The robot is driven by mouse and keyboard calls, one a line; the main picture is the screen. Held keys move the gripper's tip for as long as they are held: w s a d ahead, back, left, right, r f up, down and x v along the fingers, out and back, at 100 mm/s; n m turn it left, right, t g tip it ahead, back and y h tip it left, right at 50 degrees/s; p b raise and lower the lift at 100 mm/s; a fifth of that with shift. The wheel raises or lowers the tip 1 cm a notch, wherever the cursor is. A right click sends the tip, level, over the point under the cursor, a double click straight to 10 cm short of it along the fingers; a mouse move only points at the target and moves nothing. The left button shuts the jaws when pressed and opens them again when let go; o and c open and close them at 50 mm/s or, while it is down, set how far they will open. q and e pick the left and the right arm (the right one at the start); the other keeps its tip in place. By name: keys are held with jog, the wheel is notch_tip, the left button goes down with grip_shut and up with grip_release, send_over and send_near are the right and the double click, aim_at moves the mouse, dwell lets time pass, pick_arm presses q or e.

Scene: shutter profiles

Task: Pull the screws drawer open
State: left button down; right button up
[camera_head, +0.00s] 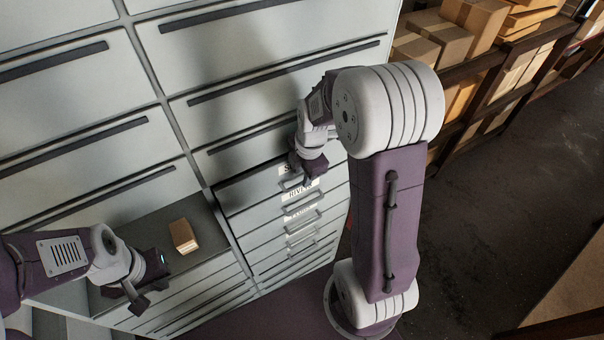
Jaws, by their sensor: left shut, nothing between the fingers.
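A column of small grey drawers with labels and bar handles stands in the cabinet at the centre. The top one, whose label starts with "S", is the screws drawer (243,193); the rest of its label is hidden by my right gripper. My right gripper (303,178) is at this drawer's handle, and its fingers are too small and covered to tell whether they grip it. I cannot tell whether the drawer stands out from the cabinet. My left gripper (138,301) is shut and empty at the lower left, over the drawers below the ledge.
A small cardboard box (183,236) sits on the dark ledge (201,222) beside my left gripper. Larger grey drawers (255,55) with dark bar handles fill the cabinet above. A shelf of cardboard boxes (473,22) stands at the upper right. The dark floor (510,200) at right is clear.

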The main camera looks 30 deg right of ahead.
jog(key=shift+f, duration=0.65)
jog(key=shift+a+f, duration=0.1)
jog(key=shift+f, duration=0.2)
jog(key=shift+s+a+f, duration=0.15)
jog(key=shift+s, duration=0.15)
jog(key=shift+w+f, duration=0.1)
jog(key=shift+w, duration=0.15)
grip_shut()
jog(key=shift+w, duration=0.1)
